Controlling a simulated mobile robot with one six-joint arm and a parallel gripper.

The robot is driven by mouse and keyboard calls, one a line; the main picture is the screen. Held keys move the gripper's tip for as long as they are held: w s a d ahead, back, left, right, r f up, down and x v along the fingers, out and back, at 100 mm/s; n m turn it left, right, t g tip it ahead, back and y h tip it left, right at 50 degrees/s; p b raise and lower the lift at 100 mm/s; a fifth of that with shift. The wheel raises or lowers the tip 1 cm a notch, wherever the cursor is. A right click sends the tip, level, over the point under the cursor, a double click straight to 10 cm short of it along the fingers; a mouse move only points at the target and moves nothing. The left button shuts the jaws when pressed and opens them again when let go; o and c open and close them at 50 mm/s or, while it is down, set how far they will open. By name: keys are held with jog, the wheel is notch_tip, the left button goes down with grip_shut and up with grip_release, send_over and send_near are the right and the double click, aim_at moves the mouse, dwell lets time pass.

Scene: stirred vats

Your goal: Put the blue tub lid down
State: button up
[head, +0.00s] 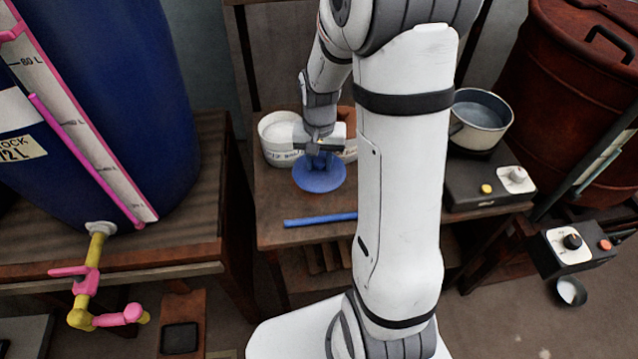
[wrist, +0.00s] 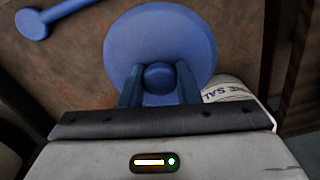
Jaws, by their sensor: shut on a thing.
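The blue tub lid (head: 320,178) is a round blue disc with a knob on top. My gripper (head: 323,158) is shut on the lid's knob, above the wooden table. In the wrist view the lid (wrist: 160,38) lies flat beyond the fingers, and its knob sits between the fingertips of my gripper (wrist: 159,80). I cannot tell whether the lid touches the table. A white tub (head: 276,140) with printed lettering stands just behind the lid, partly hidden by my arm. It also shows at the right of the lid in the wrist view (wrist: 228,90).
A blue bar-like tool (head: 305,220) lies near the table's front edge (head: 275,238). A metal pan (head: 481,120) stands on a black hotplate (head: 484,184) at right. A large blue vat (head: 130,100) stands at left.

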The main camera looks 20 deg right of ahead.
aim_at(319, 178)
jog(key=shift+f, duration=3.3)
jog(key=shift+f+b, duration=0.1)
jog(key=shift+b, duration=0.25)
jog(key=o, duration=0.9)
jog(key=shift+o, duration=0.2)
